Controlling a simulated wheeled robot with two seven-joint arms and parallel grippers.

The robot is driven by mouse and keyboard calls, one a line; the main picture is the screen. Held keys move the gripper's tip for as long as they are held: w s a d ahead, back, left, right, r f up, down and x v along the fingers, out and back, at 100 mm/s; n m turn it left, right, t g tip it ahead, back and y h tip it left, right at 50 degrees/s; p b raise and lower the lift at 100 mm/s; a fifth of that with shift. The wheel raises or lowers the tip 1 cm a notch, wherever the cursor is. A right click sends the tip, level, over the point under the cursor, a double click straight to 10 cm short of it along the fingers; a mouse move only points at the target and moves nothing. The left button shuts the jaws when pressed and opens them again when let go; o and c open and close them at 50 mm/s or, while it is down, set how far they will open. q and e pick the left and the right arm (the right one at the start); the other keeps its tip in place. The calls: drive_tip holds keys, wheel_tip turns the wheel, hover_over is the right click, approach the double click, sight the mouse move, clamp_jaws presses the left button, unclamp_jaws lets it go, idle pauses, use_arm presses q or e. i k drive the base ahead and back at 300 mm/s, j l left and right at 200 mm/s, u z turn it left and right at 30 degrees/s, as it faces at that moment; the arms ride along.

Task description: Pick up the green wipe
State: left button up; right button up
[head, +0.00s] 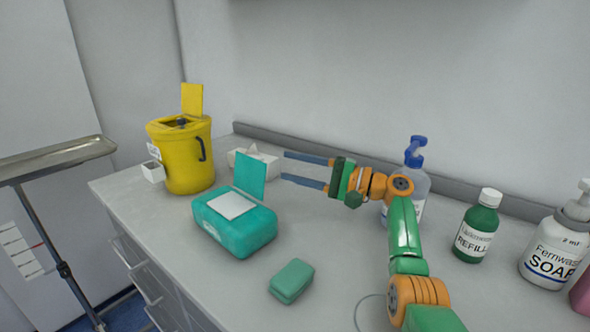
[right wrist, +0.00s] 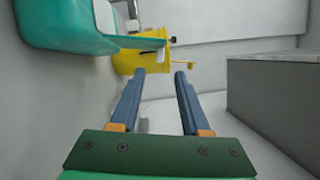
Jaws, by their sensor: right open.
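A teal wipe box (head: 236,232) with a raised lid and a pale top panel stands on the counter left of centre. A small green block, like a folded wipe or sponge (head: 291,281), lies on the counter in front of it. My right gripper (head: 284,166) is open and empty, its two blue fingers pointing left, behind and right of the box's raised lid. In the right wrist view the open fingers (right wrist: 160,73) have nothing between them, and the teal box (right wrist: 65,25) shows at upper left. The small green block is not seen there. My left gripper is not in view.
A green refill bottle (head: 477,228) and a soap bottle (head: 556,250) stand at right. A metal tray (head: 55,160) is far left.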

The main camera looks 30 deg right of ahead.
sight(286, 285)
drive_tip(key=k+j, duration=0.5)
drive_tip(key=k, duration=0.15)
drive_tip(key=k+j, duration=0.55)
drive_tip(key=k, duration=0.15)
